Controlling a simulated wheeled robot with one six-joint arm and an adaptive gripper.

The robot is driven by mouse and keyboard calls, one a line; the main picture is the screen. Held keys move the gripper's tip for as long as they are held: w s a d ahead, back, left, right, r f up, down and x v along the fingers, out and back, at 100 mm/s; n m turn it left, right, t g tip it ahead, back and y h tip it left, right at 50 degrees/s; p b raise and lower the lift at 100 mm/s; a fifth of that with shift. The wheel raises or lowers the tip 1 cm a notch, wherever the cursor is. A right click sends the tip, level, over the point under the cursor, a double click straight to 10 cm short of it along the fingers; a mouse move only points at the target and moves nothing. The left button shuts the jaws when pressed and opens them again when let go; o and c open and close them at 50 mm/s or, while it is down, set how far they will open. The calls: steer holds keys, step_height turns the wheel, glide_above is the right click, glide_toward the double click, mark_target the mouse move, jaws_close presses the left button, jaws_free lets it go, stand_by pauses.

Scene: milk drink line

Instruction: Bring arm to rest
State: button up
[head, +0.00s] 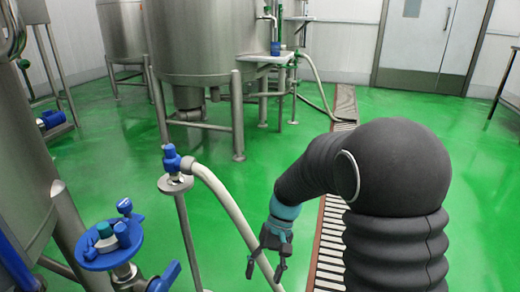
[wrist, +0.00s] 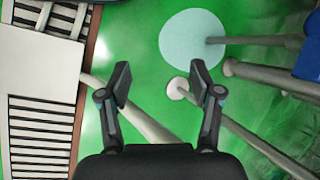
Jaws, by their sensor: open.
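My gripper (head: 266,264) hangs from the end of my dark, padded arm, pointing down, in the middle right of the head view. A pale hose shows just behind it there. In the wrist view my gripper (wrist: 161,85) has its two dark fingers spread apart. My gripper is empty.
The pale hose (head: 222,194) runs down from a blue valve (head: 172,158) on a stand. A blue valve disc (head: 108,244) is at the front left. Steel tanks (head: 205,40) stand behind. A drain grate (head: 332,235) crosses the green floor (head: 265,155). Double doors (head: 425,40) are at the back.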

steer(key=s+d+r+t+h+p, duration=0.1)
steer(key=s+d+r+t, duration=0.2)
steer(key=r, duration=0.4)
steer(key=s+d+r+m+t+h+p, duration=0.1)
steer(key=s+d+r+t+p, duration=0.1)
steer(key=s+d+r+t, duration=0.2)
steer(key=s+d+r+t+h+p, duration=0.1)
steer(key=s+d+r+t+p, duration=0.1)
steer(key=s+d+r, duration=0.5)
step_height(320, 180, up, 4)
steer(key=shift+d+r+t, duration=0.1)
steer(key=shift+d+t, duration=0.15)
steer(key=shift+t, duration=0.55)
